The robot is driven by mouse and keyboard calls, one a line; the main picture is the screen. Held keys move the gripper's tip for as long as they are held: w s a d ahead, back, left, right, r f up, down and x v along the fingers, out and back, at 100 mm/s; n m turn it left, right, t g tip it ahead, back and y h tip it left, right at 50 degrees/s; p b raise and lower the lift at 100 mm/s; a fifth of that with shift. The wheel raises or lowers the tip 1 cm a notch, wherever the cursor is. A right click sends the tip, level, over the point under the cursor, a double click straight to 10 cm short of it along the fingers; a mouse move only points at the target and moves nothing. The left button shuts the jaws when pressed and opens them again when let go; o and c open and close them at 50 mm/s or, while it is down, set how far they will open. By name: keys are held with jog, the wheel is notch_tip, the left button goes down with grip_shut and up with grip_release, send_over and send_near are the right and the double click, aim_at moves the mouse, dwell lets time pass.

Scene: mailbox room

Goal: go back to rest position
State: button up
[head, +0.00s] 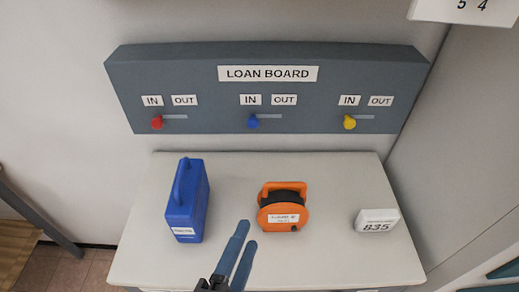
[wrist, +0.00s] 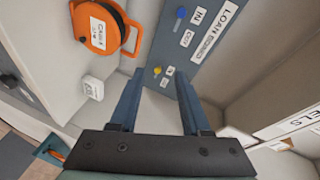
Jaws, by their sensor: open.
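My gripper (head: 247,234) is open and empty at the bottom middle of the head view, in front of the orange reel and right of the blue case. In the wrist view its two blue-grey fingers (wrist: 158,78) stand apart with nothing held between them. The loan board (head: 330,70) is on the wall behind the counter. Its red knob (head: 157,122), blue knob (head: 253,121) and yellow knob (head: 349,122) each sit at the left end of their slots, under the IN labels. The yellow knob also shows between the fingertips in the wrist view (wrist: 157,71).
On the pale counter (head: 330,255) stand a blue case (head: 186,208), an orange reel (head: 283,207) and a white block marked 835 (head: 377,220). A wall closes off the right side. A white sign (head: 463,10) hangs at top right.

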jog(key=w+d+r+n+t+y, duration=0.1)
jog(key=w+r+n+t, duration=0.3)
jog(key=r, duration=0.8)
jog(key=w+d+r+n+t+y, duration=0.1)
jog(key=w+r+n+t, duration=0.3)
jog(key=r, duration=0.9)
jog(key=s+r+n+t+y, duration=0.1)
jog(key=s+r+n+t, duration=0.1)
jog(key=r+n, duration=0.3)
jog(key=s+r+n+t+y, duration=0.1)
jog(key=r+n, duration=0.4)
jog(key=r, duration=0.9)
jog(key=shift+s+d+r+t+y, duration=0.15)
jog(key=shift+s+r+t+y, duration=0.15)
jog(key=shift+s+t, duration=0.65)
jog(key=shift+s+f+g, duration=0.15)
jog(key=shift+g, duration=0.1)
